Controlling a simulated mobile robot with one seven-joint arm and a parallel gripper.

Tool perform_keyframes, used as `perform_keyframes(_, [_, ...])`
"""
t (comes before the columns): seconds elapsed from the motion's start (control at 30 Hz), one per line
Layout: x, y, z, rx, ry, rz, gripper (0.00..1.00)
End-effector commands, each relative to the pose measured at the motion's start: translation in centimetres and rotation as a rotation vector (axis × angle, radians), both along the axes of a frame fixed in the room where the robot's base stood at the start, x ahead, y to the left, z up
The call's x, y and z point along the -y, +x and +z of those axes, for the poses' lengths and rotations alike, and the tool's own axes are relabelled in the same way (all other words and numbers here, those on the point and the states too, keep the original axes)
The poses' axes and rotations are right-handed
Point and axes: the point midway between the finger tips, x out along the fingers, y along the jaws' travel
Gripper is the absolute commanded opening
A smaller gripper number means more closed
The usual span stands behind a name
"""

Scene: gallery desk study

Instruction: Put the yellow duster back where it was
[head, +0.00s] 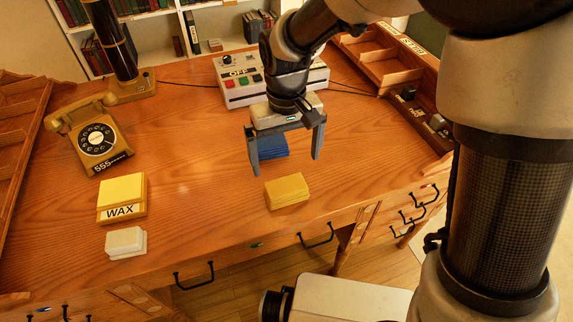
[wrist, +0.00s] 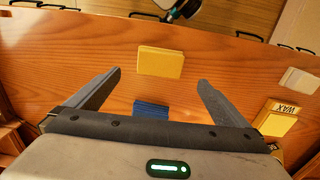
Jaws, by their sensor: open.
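A yellow duster-like block (head: 287,190) lies flat on the desk, near its front edge; it also shows in the wrist view (wrist: 160,62). My gripper (head: 285,163) is open and empty above the desk, behind the yellow block in the head view. In the wrist view the fingertips (wrist: 160,80) are spread apart, with the yellow block beyond them. A blue block (head: 272,147) lies behind the yellow one, partly hidden by my gripper; part of it shows between the fingers in the wrist view (wrist: 152,108).
A yellow-topped block marked WAX (head: 122,198) and a white block (head: 125,242) stand at the left front. A dial telephone (head: 95,135) is behind them. A control box marked OFF (head: 240,88) stands at the back. Wooden trays (head: 385,60) line the right. The left-centre desk is clear.

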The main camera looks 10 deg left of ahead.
Motion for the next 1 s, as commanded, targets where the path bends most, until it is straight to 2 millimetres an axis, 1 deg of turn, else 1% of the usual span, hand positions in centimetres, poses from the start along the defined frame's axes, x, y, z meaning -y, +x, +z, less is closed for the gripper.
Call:
perform_keyframes(0.03, [0.0,0.0,0.5,0.002,0.001,0.000,1.00])
perform_keyframes(0.1, [0.0,0.0,0.7,0.000,0.000,0.000,1.00])
perform_keyframes(0.27, [0.1,0.0,0.8,0.001,0.001,-0.001,1.00])
perform_keyframes(0.37, [1.2,0.2,2.1,0.022,0.008,-0.023,1.00])
perform_keyframes(0.47, [4.2,0.2,5.2,0.073,0.025,-0.079,1.00])
perform_keyframes(0.53, [7.3,-0.2,8.0,0.125,0.041,-0.138,1.00])
perform_keyframes(0.57, [8.8,-0.6,9.2,0.150,0.048,-0.166,1.00])
perform_keyframes(0.6, [10.8,-1.3,10.6,0.183,0.059,-0.207,1.00])
perform_keyframes(0.67, [13.5,-2.6,12.6,0.233,0.073,-0.264,1.00])
perform_keyframes(0.7, [15.3,-3.6,13.6,0.265,0.082,-0.303,1.00])
perform_keyframes(0.8, [18.9,-6.3,15.6,0.342,0.101,-0.392,1.00])
perform_keyframes(0.9, [21.4,-8.7,16.5,0.405,0.116,-0.461,1.00])
perform_keyframes(1.0, [22.8,-10.4,16.9,0.449,0.127,-0.508,1.00])
